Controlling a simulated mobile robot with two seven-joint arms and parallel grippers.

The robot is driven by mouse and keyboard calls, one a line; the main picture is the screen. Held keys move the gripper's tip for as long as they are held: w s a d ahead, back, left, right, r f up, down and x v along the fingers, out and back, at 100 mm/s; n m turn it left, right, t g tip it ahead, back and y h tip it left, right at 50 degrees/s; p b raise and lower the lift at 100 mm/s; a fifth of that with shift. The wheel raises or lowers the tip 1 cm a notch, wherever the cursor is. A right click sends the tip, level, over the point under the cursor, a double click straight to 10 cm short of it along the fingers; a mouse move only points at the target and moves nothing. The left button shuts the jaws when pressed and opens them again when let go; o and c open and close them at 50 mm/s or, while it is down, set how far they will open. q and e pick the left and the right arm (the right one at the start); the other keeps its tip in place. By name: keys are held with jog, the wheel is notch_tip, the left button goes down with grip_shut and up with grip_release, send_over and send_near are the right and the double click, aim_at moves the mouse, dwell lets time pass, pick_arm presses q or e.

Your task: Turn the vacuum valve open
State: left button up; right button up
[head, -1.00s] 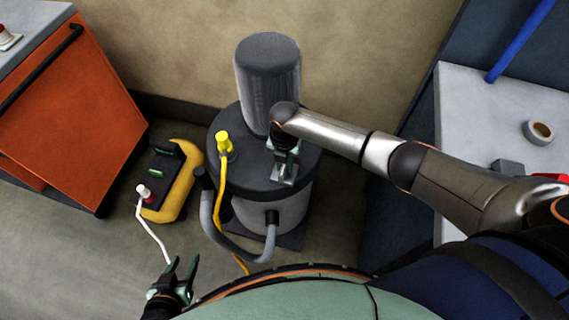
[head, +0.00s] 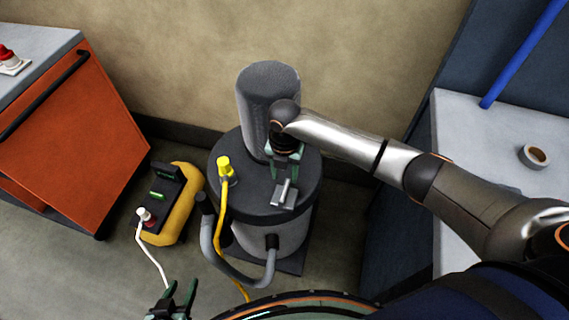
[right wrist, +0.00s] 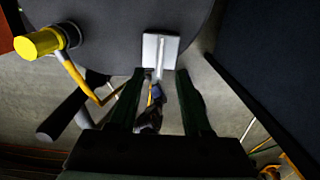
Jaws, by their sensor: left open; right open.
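A small silver lever on a grey metal plate (head: 284,194), seemingly the vacuum valve, sits on the dark round lid of the vacuum tank (head: 250,190). The lever lies roughly along the plate. In the right wrist view the plate (right wrist: 160,50) shows at the lid's edge, just beyond and between the fingertips. My right gripper (head: 284,158) is open and empty, over the lid on the motor side of the plate. Its open fingers also show in the right wrist view (right wrist: 160,76); contact with the lever cannot be told. My left gripper (head: 174,296) is open and empty, low in the head view.
A yellow fitting (head: 225,168) with a yellow hose stands on the lid's left. A grey motor cylinder (head: 268,105) rises behind. A yellow-and-black unit (head: 172,203) lies on the floor. An orange cabinet (head: 75,140) is left; a table with tape (head: 534,156) is right.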

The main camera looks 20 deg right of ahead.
notch_tip(320, 180, up, 4)
jog(key=shift+f, duration=0.15)
dwell(0.6)
